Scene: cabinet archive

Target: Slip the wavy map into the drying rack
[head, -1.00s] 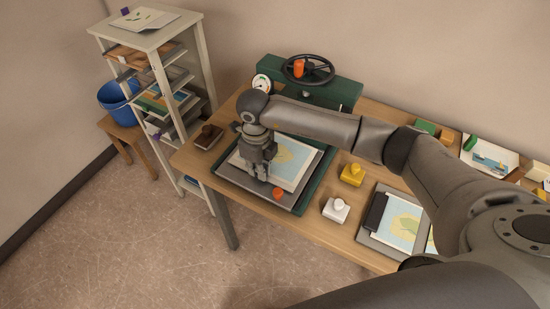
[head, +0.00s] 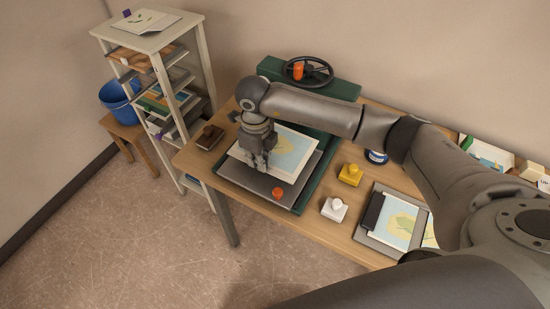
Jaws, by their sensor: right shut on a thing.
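The map (head: 290,150), a pale sheet with a yellow and blue print, is above the grey plate (head: 238,178) of the green press on the table. My right gripper (head: 259,164) is shut on the map's near left edge, and its fingers cover part of that edge. The map looks slightly raised off the plate; any waviness is too small to tell. The drying rack (head: 204,62) is the tall pale frame with several shelves at the left, some holding sheets. My left gripper is not in view.
A brown stamp block (head: 209,136) lies between press and rack. An orange knob (head: 278,193) sits at the plate's front. Yellow (head: 350,175) and white (head: 334,209) blocks stand right of the press. Another map (head: 399,224) lies further right. A blue bucket (head: 117,98) stands beyond the rack.

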